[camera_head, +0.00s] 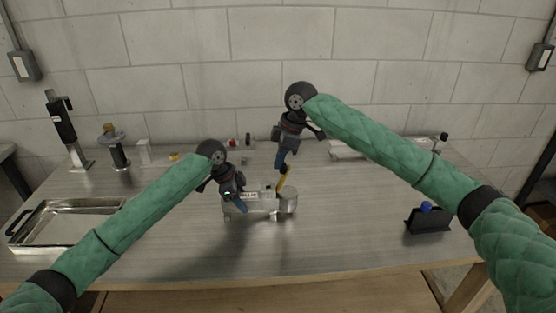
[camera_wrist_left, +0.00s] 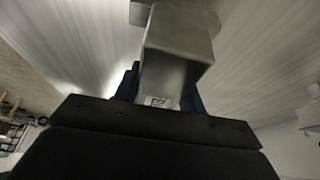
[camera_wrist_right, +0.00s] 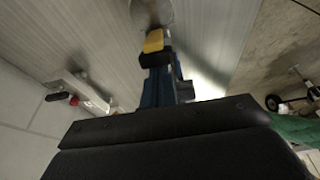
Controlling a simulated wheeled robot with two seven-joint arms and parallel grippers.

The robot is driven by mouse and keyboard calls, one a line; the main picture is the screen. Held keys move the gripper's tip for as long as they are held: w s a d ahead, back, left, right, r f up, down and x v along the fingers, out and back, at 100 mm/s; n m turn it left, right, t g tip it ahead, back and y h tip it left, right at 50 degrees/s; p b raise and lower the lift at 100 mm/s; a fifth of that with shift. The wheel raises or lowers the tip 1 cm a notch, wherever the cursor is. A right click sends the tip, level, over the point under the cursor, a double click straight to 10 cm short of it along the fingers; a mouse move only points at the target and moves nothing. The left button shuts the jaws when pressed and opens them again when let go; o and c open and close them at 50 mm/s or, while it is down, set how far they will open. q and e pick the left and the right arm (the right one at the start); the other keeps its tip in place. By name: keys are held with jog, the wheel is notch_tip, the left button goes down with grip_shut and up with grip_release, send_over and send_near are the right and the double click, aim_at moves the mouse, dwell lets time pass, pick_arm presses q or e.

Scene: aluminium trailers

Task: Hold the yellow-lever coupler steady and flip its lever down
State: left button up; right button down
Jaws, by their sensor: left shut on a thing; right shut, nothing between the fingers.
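The coupler (camera_head: 262,203) lies on the grey table near its middle, a silver metal body with a round end at the right. Its yellow lever (camera_head: 283,181) stands up, tilted, from the right part of the body. My left gripper (camera_head: 241,205) is shut on the coupler's left part; the square metal body also shows between the fingers in the left wrist view (camera_wrist_left: 178,60). My right gripper (camera_head: 282,165) is shut and empty, its fingertips at the top of the lever. In the right wrist view the lever's yellow end (camera_wrist_right: 154,41) shows just beyond the fingertips; whether they touch is unclear.
A metal tray (camera_head: 22,241) is at the table's left. A black upright tool (camera_head: 62,120) and a dark cylinder (camera_head: 116,150) stand at the back left. A black holder with a blue top (camera_head: 428,220) is at the right. The table front is clear.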

aim_at(286, 176)
jog(key=shift+d, duration=0.25)
jog(key=shift+d+f+y, duration=0.15)
jog(key=shift+d+y, duration=0.35)
jog(key=shift+d, duration=0.25)
jog(key=d+y, duration=0.1)
jog(key=d+f+y, duration=0.1)
jog(key=d, duration=0.1)
jog(key=shift+d+f+y, duration=0.1)
jog(key=shift+y, duration=0.2)
jog(key=d+f+y, duration=0.5)
jog(key=f, duration=0.1)
jog(key=shift+y, duration=0.4)
